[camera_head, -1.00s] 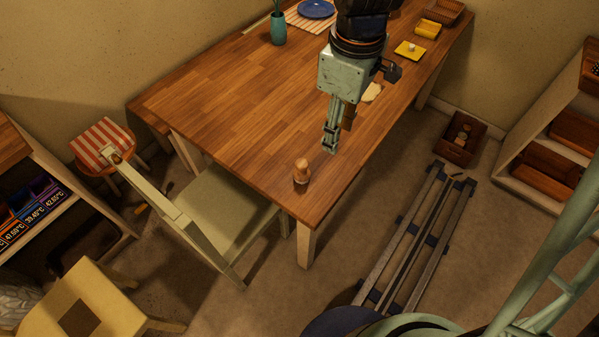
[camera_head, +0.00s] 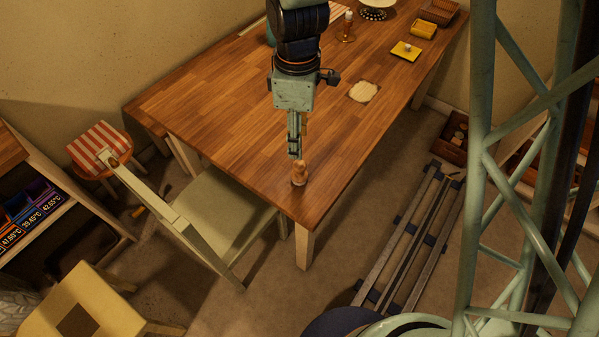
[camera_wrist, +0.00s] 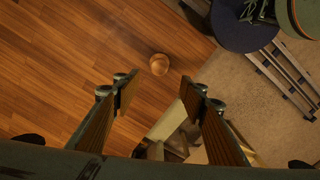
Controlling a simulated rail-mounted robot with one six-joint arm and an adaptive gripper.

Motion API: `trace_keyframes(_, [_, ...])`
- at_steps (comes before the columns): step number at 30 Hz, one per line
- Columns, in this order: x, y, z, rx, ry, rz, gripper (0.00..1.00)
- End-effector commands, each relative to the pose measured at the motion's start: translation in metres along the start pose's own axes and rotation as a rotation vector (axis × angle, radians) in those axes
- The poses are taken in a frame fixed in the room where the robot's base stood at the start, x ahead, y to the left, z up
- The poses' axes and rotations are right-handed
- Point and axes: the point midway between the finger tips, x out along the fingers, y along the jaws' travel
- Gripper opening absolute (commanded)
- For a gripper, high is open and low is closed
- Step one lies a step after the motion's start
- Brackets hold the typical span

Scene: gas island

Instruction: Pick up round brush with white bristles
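A small round wooden brush (camera_head: 299,174) stands on the wooden table (camera_head: 220,115) near its front corner. Its knob handle points up; white bristles cannot be made out. In the wrist view the brush (camera_wrist: 159,64) shows from above as a round brown knob, ahead of the gap between my fingers. My gripper (camera_head: 295,152) points down just above and behind the brush in the head view. The wrist view shows my gripper (camera_wrist: 158,95) with its two fingers wide apart and nothing between them.
A green chair (camera_head: 215,205) stands against the table's left side. A pale cloth-like piece (camera_head: 363,91), a yellow plate (camera_head: 406,51) and a candle holder (camera_head: 347,30) lie farther back. The tabletop around the brush is clear. Rails (camera_head: 405,240) run along the floor at right.

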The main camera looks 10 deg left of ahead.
Motion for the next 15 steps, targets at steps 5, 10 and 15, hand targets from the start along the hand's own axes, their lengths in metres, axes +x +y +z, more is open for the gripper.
trace_keyframes(5, [0.003,0.000,0.000,0.001,0.000,-0.001,0.39])
trace_keyframes(10, [0.013,-0.001,0.001,0.001,-0.001,-0.002,0.39])
trace_keyframes(15, [0.031,-0.001,0.001,0.001,-0.002,-0.003,0.39])
